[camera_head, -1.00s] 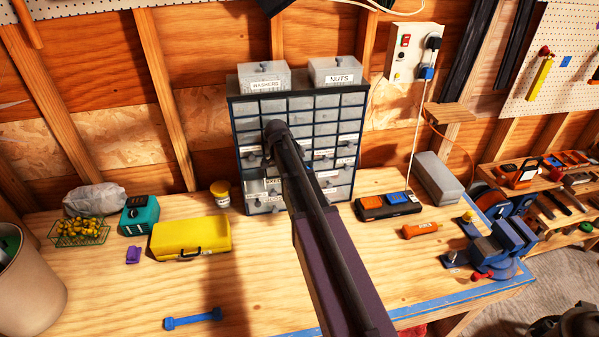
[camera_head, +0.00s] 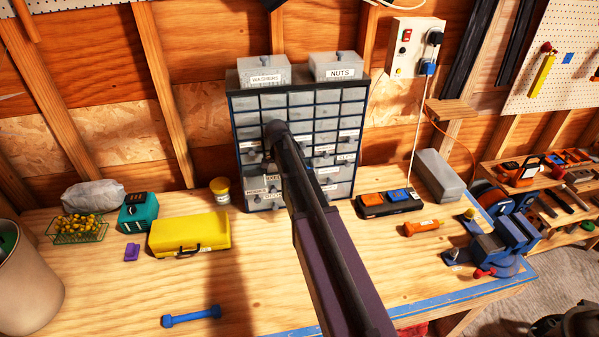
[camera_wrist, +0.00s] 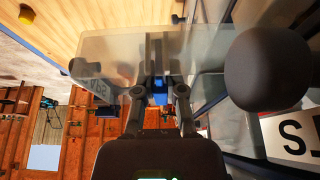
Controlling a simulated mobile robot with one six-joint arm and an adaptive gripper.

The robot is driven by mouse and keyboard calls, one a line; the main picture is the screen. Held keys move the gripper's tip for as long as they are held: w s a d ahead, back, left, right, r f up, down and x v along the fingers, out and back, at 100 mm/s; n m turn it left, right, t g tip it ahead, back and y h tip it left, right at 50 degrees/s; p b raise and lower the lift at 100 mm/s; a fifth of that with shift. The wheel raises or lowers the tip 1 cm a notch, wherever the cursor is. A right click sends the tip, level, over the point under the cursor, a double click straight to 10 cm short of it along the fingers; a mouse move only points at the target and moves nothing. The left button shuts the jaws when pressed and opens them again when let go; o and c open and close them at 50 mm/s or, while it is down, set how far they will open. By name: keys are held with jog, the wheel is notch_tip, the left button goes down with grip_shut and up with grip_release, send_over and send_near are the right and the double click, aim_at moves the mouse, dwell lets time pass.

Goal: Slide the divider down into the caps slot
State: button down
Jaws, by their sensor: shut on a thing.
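The small-parts cabinet (camera_head: 301,99) stands on the bench against the wall. My gripper (camera_wrist: 157,58) is in front of its lower left drawers; in the head view my arm hides most of it. In the wrist view its two fingers are closed together on a narrow piece, taken as the divider (camera_wrist: 160,89), of which only some blue shows between them. A clear plastic drawer (camera_wrist: 122,60) with a dark knob and an upside-down, partly hidden label is right behind the fingers. I cannot tell whether the divider touches it or is in a slot.
A large dark knob (camera_wrist: 264,68) is close on the right of the wrist view. On the bench are a yellow case (camera_head: 189,234), a yellow-lidded jar (camera_head: 220,190), a teal box (camera_head: 139,212), and a blue bar (camera_head: 191,316). The front middle of the bench is mostly clear.

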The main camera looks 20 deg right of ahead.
jog(key=shift+f+b, duration=0.35)
jog(key=shift+f, duration=0.05)
dwell(0.4)
jog(key=c, duration=0.6)
grip_release()
jog(key=shift+c, duration=0.2)
jog(key=shift+r, duration=0.2)
notch_tip(320, 180, up, 4)
jog(key=p, duration=0.4)
jog(key=shift+r, duration=0.1)
jog(key=s+a+r+p, duration=0.1)
jog(key=s+r+p, duration=0.1)
jog(key=s, duration=0.5)
jog(key=shift+s+a, duration=0.15)
jog(key=shift+a, duration=0.05)
jog(key=shift+s+a, duration=0.1)
